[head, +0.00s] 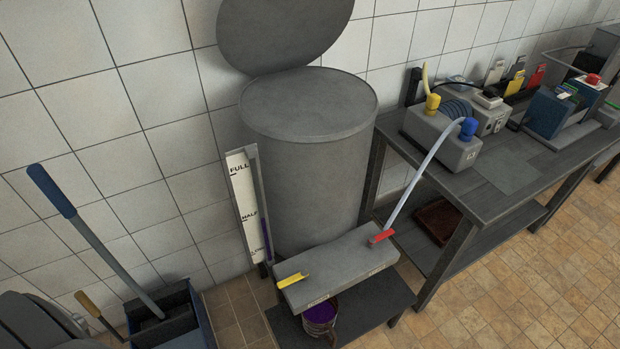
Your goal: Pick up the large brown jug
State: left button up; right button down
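I see no large brown jug in the head view. Neither of my grippers shows in it either. A flat dark reddish-brown item (437,222) lies on the lower shelf of the bench at the right, but it does not look like a jug.
A grey drum (312,170) stands against the tiled wall beside a level gauge (243,195). Before it, a grey block (340,268) with yellow and red levers sits above a purple-filled pot (320,313). A bench (510,175) bears devices. A blue bucket (172,318) stands left. Floor at lower right is clear.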

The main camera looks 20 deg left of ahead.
aim_at(319, 320)
jog(key=k+j+u, duration=0.15)
jog(key=k+j, duration=0.2)
jog(key=j, duration=0.15)
jog(key=k+j, duration=0.1)
jog(key=j, duration=0.4)
jog(key=k+j, duration=0.1)
jog(key=j, duration=0.35)
jog(key=k+j, duration=0.1)
jog(key=j, duration=0.4)
jog(key=j+z, duration=0.1)
jog(key=j, duration=0.35)
jog(key=k+j, duration=0.15)
jog(key=j, duration=0.35)
jog(key=k+j, duration=0.15)
jog(key=j, duration=0.3)
jog(key=k+j, duration=0.1)
jog(key=j, duration=0.35)
jog(key=z, duration=0.05)
